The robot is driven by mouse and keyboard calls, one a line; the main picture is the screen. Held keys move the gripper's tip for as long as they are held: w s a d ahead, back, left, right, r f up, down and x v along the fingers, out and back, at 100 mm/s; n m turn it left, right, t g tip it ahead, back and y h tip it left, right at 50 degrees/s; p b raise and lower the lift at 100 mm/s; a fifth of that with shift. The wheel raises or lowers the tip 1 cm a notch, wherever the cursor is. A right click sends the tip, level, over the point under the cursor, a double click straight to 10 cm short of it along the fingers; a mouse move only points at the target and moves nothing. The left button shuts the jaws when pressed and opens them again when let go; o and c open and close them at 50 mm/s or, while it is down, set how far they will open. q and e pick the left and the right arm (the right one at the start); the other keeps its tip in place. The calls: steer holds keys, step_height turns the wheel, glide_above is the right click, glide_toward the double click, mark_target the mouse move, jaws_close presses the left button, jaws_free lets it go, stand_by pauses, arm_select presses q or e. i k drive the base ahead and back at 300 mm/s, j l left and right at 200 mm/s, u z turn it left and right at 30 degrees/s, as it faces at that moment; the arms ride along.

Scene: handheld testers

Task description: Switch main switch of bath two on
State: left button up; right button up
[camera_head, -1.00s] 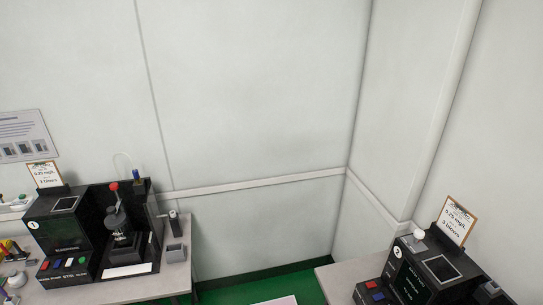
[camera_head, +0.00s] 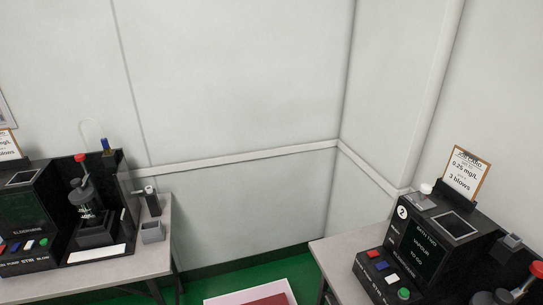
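Bath two (camera_head: 437,243) is a black unit at the right, marked with a white round "2". Its dark screen carries pale text that begins with "BATH TWO". Its sloping front panel (camera_head: 388,281) bears a red, a blue, a white and a green button. I cannot tell which control is the main switch; the unit's right side is cut off by the picture edge. Neither of my grippers is in view.
A similar black unit (camera_head: 62,212) stands on a table (camera_head: 150,262) at the left. A clipboard (camera_head: 466,175) reading "0.25 mg/L" and "3 blows" stands behind bath two. Green floor (camera_head: 240,274) and a red-and-white mat (camera_head: 252,294) lie between the tables.

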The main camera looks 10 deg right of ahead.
mark_target(372, 253)
steer(key=z, duration=1.4)
